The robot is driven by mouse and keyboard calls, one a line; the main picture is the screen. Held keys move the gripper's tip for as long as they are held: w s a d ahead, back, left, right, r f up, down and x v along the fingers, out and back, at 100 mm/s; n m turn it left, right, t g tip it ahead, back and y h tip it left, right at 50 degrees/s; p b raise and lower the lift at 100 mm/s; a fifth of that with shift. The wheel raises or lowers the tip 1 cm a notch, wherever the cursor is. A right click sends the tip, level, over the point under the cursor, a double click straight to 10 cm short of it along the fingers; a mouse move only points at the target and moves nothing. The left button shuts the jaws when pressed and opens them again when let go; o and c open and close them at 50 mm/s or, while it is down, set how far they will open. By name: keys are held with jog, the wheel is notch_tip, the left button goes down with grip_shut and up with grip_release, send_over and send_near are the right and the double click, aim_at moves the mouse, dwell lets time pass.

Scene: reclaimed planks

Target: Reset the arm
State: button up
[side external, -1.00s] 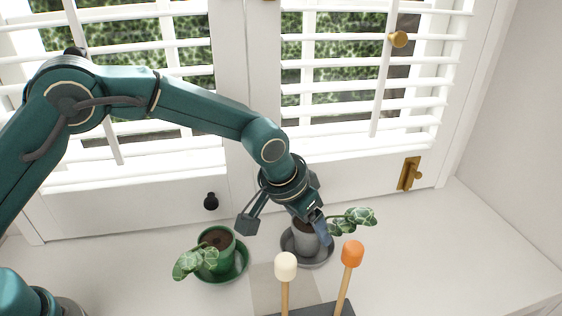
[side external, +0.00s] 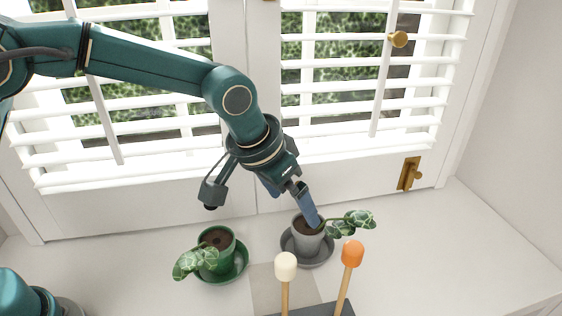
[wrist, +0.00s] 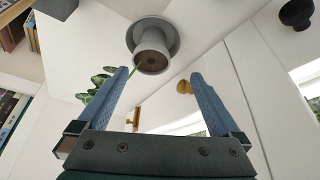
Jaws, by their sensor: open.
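My gripper (side external: 295,205) is open and empty, above and behind the grey pot (side external: 307,242) in the side view. One blue finger overlaps the pot's rim in that picture; the other is partly hidden behind the wrist. In the wrist view both fingers of my gripper (wrist: 160,76) are spread apart with nothing between them at the tips. The grey pot (wrist: 150,42) lies beyond the fingertips there. It stands upright on a grey saucer (side external: 300,261), with dark soil and leaves (side external: 350,222) leaning right.
A green pot (side external: 226,258) with a leafy plant stands on a green saucer left of the grey one. In front are a cream-topped stick (side external: 286,266) and an orange-topped stick (side external: 352,253) on a dark base. White shutters (side external: 170,150) stand behind. The sill is clear at right.

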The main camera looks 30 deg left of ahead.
jog(key=s+a+r+n, duration=0.2)
jog(key=s+a+r, duration=0.5)
jog(key=s+a, duration=0.2)
jog(key=s+a+f+n+t+y, duration=0.1)
jog(key=s+a, duration=0.4)
jog(key=s, duration=0.6)
jog(key=shift+a+f, duration=0.2)
jog(key=shift+f, duration=0.3)
jog(key=shift+r, duration=0.1)
